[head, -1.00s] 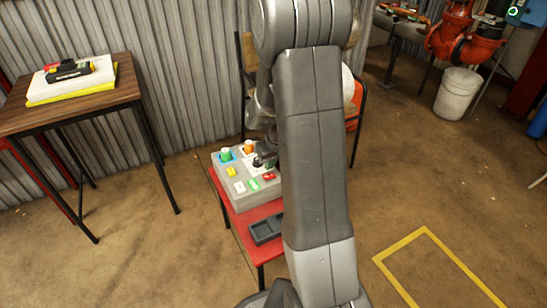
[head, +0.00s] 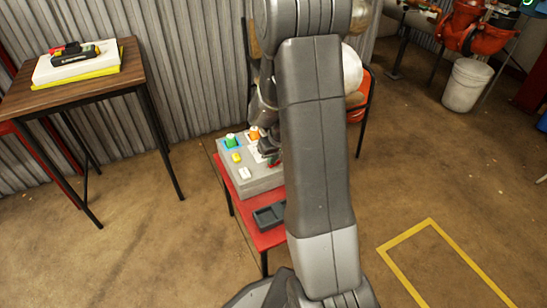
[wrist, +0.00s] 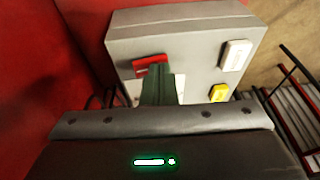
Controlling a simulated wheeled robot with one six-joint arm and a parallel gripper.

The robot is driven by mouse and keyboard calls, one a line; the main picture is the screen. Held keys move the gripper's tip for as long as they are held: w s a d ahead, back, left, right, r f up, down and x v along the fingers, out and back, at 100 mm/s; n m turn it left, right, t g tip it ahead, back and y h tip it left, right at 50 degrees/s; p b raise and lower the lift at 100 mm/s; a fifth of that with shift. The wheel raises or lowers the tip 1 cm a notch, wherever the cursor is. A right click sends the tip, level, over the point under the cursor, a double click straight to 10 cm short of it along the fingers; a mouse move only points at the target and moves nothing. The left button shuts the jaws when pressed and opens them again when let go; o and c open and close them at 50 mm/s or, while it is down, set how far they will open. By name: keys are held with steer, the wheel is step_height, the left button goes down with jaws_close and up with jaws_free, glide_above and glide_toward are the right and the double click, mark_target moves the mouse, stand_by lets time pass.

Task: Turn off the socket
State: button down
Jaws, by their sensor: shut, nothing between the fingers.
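A grey control box (head: 262,180) stands on a red table and carries several coloured controls. In the wrist view the box (wrist: 180,25) shows a red switch (wrist: 149,62), a white switch (wrist: 235,55) and a yellow button (wrist: 219,93). My gripper (wrist: 165,72) is shut and empty, its dark greenish fingers close beside the red switch; I cannot tell whether they touch it. In the head view my gripper (head: 268,150) is over the box's right part, where my arm hides some controls. I cannot tell which control is the socket's.
The red table (head: 262,236) also holds a dark tray (head: 270,216). A wooden table (head: 75,86) stands at the left, and a chair (head: 367,100) is behind my arm. A white bucket (head: 466,85) stands at the back right. The floor at front left is clear.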

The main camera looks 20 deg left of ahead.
steer(key=shift+d+f, duration=0.2)
steer(key=shift+f, duration=0.05)
steer(key=shift+w+d, duration=0.4)
steer(key=shift+w, duration=0.1)
steer(key=shift+w+r, duration=0.1)
steer(key=shift+r, duration=0.45)
step_height(320, 180, up, 4)
steer(key=p, duration=0.3)
steer(key=shift+w+d+r, duration=0.1)
steer(key=shift+w+r, duration=0.05)
steer(key=shift+r, duration=0.05)
steer(key=s+p+v, duration=0.1)
steer(key=p+v, duration=0.2)
steer(key=v, duration=0.6)
steer(key=shift+a, duration=0.2)
